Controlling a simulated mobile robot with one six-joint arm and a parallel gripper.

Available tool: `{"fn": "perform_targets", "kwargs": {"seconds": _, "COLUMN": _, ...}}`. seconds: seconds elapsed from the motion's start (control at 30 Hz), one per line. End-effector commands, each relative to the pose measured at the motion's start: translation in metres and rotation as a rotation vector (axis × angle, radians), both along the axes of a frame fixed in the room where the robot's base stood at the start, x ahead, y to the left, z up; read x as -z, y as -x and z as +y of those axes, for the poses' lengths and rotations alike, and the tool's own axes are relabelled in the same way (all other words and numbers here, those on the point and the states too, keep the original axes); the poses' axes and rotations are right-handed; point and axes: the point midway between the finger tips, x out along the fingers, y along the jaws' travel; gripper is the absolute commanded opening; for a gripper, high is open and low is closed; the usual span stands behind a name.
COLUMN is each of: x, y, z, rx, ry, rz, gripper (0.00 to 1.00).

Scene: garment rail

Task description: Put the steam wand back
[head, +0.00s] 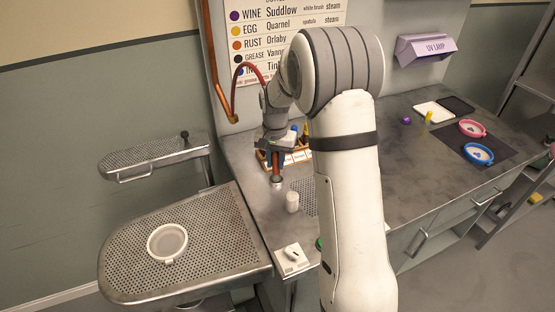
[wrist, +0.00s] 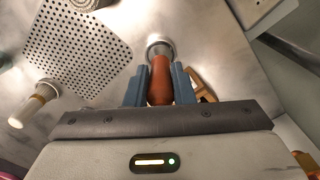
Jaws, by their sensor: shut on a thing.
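The steam wand has an orange-brown grip (wrist: 160,82) between the two blue fingers of my gripper (wrist: 159,88). In the head view the wand (head: 275,165) hangs about upright below my gripper (head: 274,152), over the steel counter. My gripper is shut on it. A round metal cup (wrist: 160,47) lies right at the wand's far end; it also shows in the head view (head: 277,182). I cannot tell whether the wand's end is inside the cup or just above it. A red hose (head: 251,67) arches from the copper pipe on the wall towards my wrist.
A small white bottle (head: 292,202) stands close in front of the cup, near a perforated grille (wrist: 85,45). A wooden rack (head: 302,156) with bottles is just behind. A white switch box (head: 291,258) sits at the front edge. The perforated board (head: 205,270) holds a white dish (head: 167,243).

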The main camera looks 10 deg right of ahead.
Motion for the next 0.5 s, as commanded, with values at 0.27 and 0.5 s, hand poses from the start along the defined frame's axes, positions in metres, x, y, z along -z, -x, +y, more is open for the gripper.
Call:
{"fn": "perform_targets", "kwargs": {"seconds": 0.27, "x": -0.0002, "y": -0.0001, "z": 0.0000, "rx": 0.000, "ry": 0.000, "rz": -0.001, "gripper": 0.00}}
{"fn": "perform_targets", "kwargs": {"seconds": 0.5, "x": -0.0001, "y": -0.0001, "z": 0.0000, "rx": 0.000, "ry": 0.000, "rz": -0.001, "gripper": 0.40}}
